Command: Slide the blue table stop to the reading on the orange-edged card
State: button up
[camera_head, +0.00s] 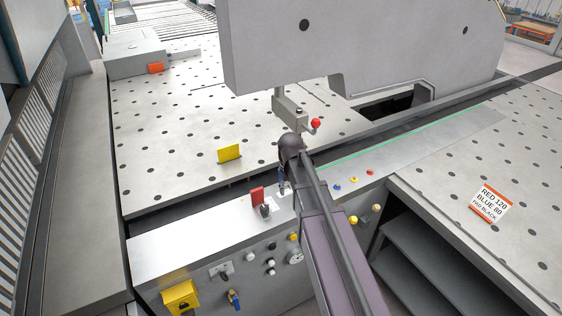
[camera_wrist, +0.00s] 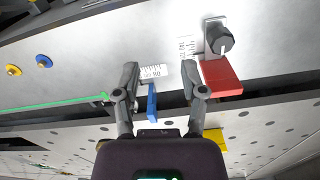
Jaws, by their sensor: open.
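The blue table stop (camera_wrist: 152,102) is a small upright plate in the wrist view, at the table's front edge beside a white printed scale (camera_wrist: 153,72). My gripper (camera_wrist: 160,68) is open, with one finger on each side of the blue stop. Gaps show on both sides, so it does not grip the stop. In the head view, my gripper and arm largely hide the blue stop. The orange-edged card (camera_head: 491,203) lies on the right table and reads RED 120, BLUE 80, PAD BLACK. The blue scale's numbers are too small to read.
A red stop (camera_wrist: 220,78) and black knob (camera_wrist: 219,38) sit close to my right finger. A yellow plate (camera_head: 229,153) stands on the perforated table (camera_head: 190,120). A red-ball lever (camera_head: 316,123) is near my arm. The control panel has several buttons.

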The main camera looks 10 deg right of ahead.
jog(key=w+r+n+p, duration=0.1)
jog(key=w+r+p, duration=0.6)
jog(key=w, duration=0.7)
notch_tip(320, 180, up, 2)
jog(key=shift+w+n, duration=0.4)
jog(key=shift+f, duration=0.1)
notch_tip(320, 180, down, 14)
jog(key=b, duration=1.3)
jog(key=shift+r, duration=0.2)
grip_shut()
